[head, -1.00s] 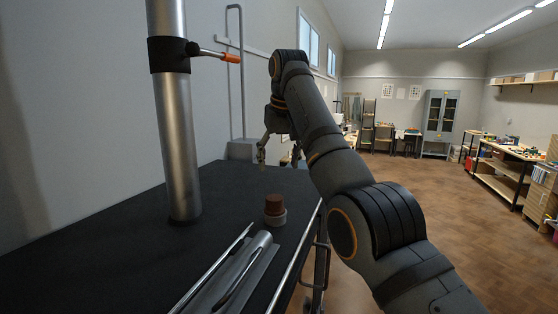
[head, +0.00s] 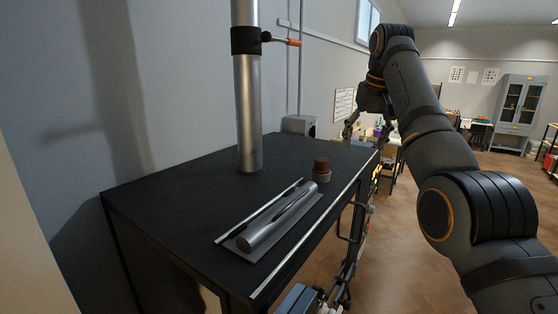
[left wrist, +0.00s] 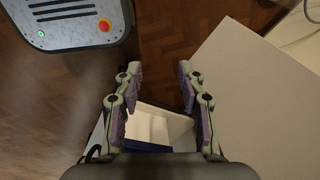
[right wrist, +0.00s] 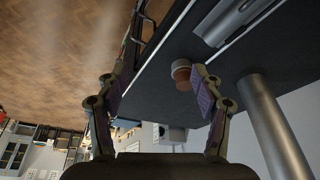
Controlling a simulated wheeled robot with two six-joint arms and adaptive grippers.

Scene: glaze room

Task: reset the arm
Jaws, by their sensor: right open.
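My right arm reaches up and forward on the right of the head view. Its gripper (head: 367,132) hangs past the far right edge of the black table (head: 150,200), and its fingers are apart with nothing between them. The right wrist view also shows this gripper (right wrist: 154,82) open, with a small grey pot with a brown top (right wrist: 181,72) appearing beside one fingertip. My left gripper (left wrist: 159,72) is open in the left wrist view. A pale open box (left wrist: 158,124) with a blue part shows below and between its fingers; I see no contact.
A grey cabinet (head: 517,103) stands far right. Open floor (head: 400,260) lies right of the table.

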